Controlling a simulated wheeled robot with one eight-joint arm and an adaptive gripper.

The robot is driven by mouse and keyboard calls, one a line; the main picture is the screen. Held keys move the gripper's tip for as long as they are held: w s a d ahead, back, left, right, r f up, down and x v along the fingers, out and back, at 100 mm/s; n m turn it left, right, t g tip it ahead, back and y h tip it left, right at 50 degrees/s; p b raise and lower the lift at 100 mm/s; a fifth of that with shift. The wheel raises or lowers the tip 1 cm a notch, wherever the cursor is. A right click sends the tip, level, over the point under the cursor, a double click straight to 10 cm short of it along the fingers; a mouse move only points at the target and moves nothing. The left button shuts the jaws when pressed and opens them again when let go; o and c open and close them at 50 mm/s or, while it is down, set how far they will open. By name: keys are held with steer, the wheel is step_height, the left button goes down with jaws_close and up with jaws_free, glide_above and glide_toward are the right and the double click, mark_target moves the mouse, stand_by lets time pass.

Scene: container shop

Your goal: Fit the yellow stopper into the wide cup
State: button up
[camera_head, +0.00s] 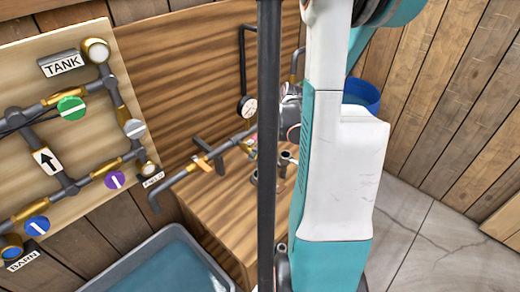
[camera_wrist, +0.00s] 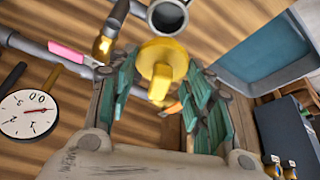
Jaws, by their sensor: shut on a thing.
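The yellow stopper (camera_wrist: 163,55) is in the wrist view, with a broad round head and a narrower stub. My gripper (camera_wrist: 158,76) has its teal-padded fingers on either side of the stopper and is shut on it. A round, dark-mouthed metal cup (camera_wrist: 168,16) shows just beyond the stopper at the top edge, partly cut off. I cannot tell for sure that it is the wide cup. The stopper looks apart from it. In the head view my arm and a dark upright pole hide the gripper and stopper.
In the head view, pipes with a gauge (camera_head: 247,107) stand over a wooden bench (camera_head: 222,212). A valve board (camera_head: 85,90) is at left, a grey tub (camera_head: 165,245) in front and a blue bucket (camera_head: 362,93) behind my arm. A pink-handled pipe (camera_wrist: 66,50) runs close to the gripper.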

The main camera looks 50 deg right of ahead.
steer(key=shift+f+b, duration=2)
steer(key=shift+f, duration=0.75)
steer(key=shift+r, duration=0.1)
steer(key=shift+f+b, duration=1.4)
steer(key=shift+b, duration=0.35)
stand_by(0.4)
steer(key=o, duration=1.1)
steer(key=shift+s, duration=0.1)
steer(key=v, duration=1.2)
